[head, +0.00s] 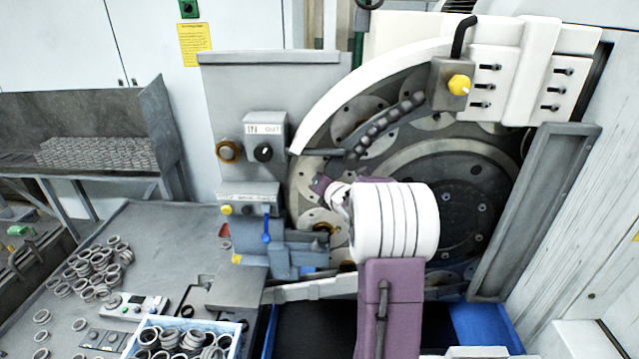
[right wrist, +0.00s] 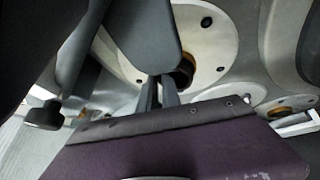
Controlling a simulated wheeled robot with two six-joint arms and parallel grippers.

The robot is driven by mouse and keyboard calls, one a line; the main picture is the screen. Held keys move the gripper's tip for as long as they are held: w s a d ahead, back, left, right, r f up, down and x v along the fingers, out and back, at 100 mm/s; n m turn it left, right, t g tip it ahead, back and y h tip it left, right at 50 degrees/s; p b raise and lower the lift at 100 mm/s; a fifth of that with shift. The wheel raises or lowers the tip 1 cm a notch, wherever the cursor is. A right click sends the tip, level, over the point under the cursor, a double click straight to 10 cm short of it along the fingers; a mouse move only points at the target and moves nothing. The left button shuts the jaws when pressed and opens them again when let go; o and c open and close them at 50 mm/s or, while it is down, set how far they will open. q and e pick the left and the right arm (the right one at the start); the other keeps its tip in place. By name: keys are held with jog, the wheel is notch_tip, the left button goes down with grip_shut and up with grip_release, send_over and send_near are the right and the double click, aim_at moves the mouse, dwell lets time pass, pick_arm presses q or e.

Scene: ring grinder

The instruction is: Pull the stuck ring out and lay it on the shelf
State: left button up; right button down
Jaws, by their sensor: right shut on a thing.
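My right arm reaches up in front of the grinder's round disc (head: 388,118) in the head view, and its white wrist hides its fingertips there. In the right wrist view, my right gripper (right wrist: 161,90) has its narrow grey fingers close together at a dark ring (right wrist: 185,72) at a hole in a pale round plate. The gripper is shut on this ring; how far the ring sits in the hole I cannot tell. A grey shelf-like worktop (head: 160,235) with loose rings on it lies at the left in the head view. My left gripper is not in view.
A blue-edged crate of rings (head: 240,338) stands at the front. A control box (head: 265,135) and a blue-handled fixture (head: 288,255) stand left of the disc. A rack of stacked rings (head: 50,125) is far left. A grey guard frame (head: 540,205) borders the disc's right side.

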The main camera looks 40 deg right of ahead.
jog(key=shift+s+f, duration=0.15)
jog(key=shift+f, duration=0.3)
jog(key=shift+s+a+r+b, duration=0.15)
jog(key=shift+s+a+b, duration=0.05)
jog(key=shift+s+b, duration=0.3)
jog(key=shift+s+a+r+b, duration=0.15)
jog(key=shift+s+a+b, duration=0.3)
jog(key=shift+s+a, duration=0.2)
jog(key=shift+s+a+b, duration=0.95)
jog(key=shift+s+a, duration=0.4)
jog(key=shift+s, duration=0.2)
jog(key=shift+s+a, duration=0.1)
jog(key=shift+s, duration=0.05)
